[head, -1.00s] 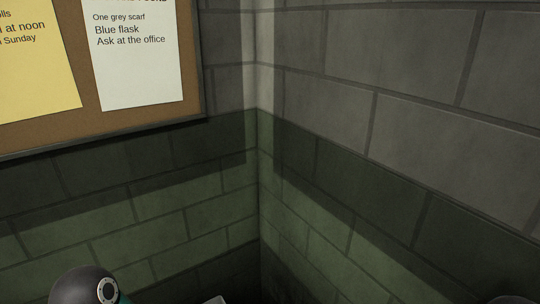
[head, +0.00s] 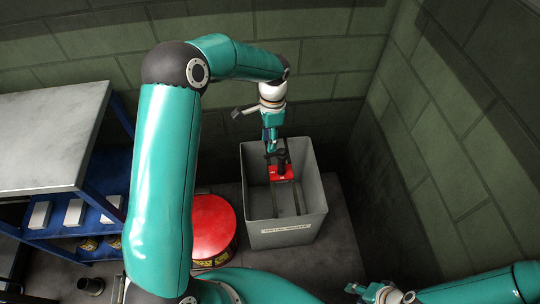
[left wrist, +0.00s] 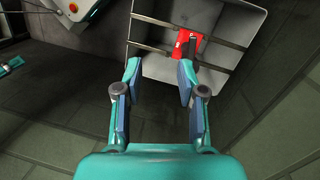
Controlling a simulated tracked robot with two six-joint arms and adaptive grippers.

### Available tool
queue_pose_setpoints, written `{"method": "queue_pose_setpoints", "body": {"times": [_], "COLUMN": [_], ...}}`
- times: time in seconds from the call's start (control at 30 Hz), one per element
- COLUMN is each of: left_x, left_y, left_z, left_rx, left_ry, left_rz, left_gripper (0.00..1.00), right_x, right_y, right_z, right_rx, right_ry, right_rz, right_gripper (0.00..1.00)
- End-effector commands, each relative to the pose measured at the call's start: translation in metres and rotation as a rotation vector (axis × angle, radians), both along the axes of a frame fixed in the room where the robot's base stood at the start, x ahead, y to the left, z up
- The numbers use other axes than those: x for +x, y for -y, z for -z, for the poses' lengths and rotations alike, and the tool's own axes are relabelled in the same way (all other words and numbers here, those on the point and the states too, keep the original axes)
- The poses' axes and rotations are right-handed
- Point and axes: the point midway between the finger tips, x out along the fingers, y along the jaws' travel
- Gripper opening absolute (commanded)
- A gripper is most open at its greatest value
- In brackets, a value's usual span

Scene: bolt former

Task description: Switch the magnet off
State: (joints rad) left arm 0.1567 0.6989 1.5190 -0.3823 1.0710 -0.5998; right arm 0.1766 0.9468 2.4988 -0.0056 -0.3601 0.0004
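The magnet (head: 282,173) is a red block with a black upper part, inside a grey bin (head: 285,233) labelled METAL WASTE. Two dark bars (head: 297,198) run across the bin beneath it; I cannot tell whether they cling to it. My left gripper (head: 270,147) is over the bin, just left of the magnet's black part. In the left wrist view its fingers (left wrist: 158,75) are spread with nothing between them, and the red magnet (left wrist: 183,42) shows beyond the right fingertip. My right gripper (head: 364,291) is low at the bottom right, clear of the bin; its finger opening is unclear.
A red round drum (head: 212,228) stands left of the bin. A metal-topped bench (head: 50,135) with a blue shelf holding white boxes (head: 75,212) is at the left. Block walls (head: 465,150) close off the back and right. Floor shows right of the bin.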

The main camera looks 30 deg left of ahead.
Motion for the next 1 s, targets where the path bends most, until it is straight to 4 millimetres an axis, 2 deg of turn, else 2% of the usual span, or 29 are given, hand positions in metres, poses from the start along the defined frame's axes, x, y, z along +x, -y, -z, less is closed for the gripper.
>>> {"method": "queue_pose_setpoints", "body": {"times": [0.03,0.1,0.2,0.37,0.57,1.0], "left_x": [0.019,0.037,0.039,0.038,0.038,0.038], "left_y": [-0.013,-0.024,-0.026,-0.025,-0.025,-0.024], "left_z": [-0.014,-0.032,-0.036,-0.025,0.009,0.101], "left_rx": [0.023,0.039,0.04,0.039,0.038,0.037], "left_ry": [0.064,0.14,0.16,0.156,0.153,0.155], "left_rz": [-0.019,-0.04,-0.046,-0.046,-0.046,-0.047], "left_gripper": [0.4,0.4,0.4,0.4,0.4,0.4], "right_x": [0.0,0.0,0.0,0.0,0.0,0.0], "right_y": [0.0,0.0,0.0,0.0,0.0,0.0], "right_z": [0.011,0.018,0.022,0.021,0.021,0.02], "right_rx": [0.0,0.0,0.0,0.0,0.0,0.0], "right_ry": [0.0,0.0,0.0,0.0,0.0,0.0], "right_rz": [0.0,0.0,0.0,0.0,0.0,0.0], "right_gripper": [0.4,0.4,0.4,0.4,0.4,0.4]}}
